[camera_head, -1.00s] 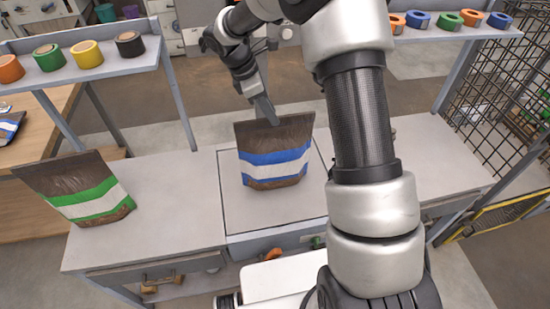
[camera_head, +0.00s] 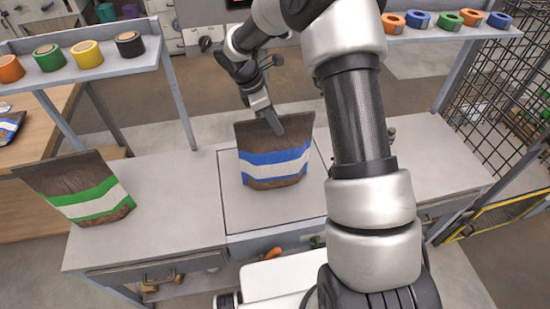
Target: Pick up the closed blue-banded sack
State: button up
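The blue-banded sack (camera_head: 274,158) stands upright on the square plate (camera_head: 240,212) in the middle of the bench. It is brown with blue and white bands, and its top edge looks flat and closed. My gripper (camera_head: 276,124) points down at the top edge of this sack, right of its middle. The finger overlaps the upper brown part in the picture. I see the fingers edge-on, so I cannot tell whether they are open or touching the sack.
A green-banded sack (camera_head: 80,190) leans on the bench at left. Tape rolls sit on the left shelf (camera_head: 100,63) and right shelf (camera_head: 440,29). A wire mesh fence (camera_head: 510,90) stands at right. The bench (camera_head: 165,200) is clear between the two sacks.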

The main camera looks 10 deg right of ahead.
grip_shut()
dwell(1.4)
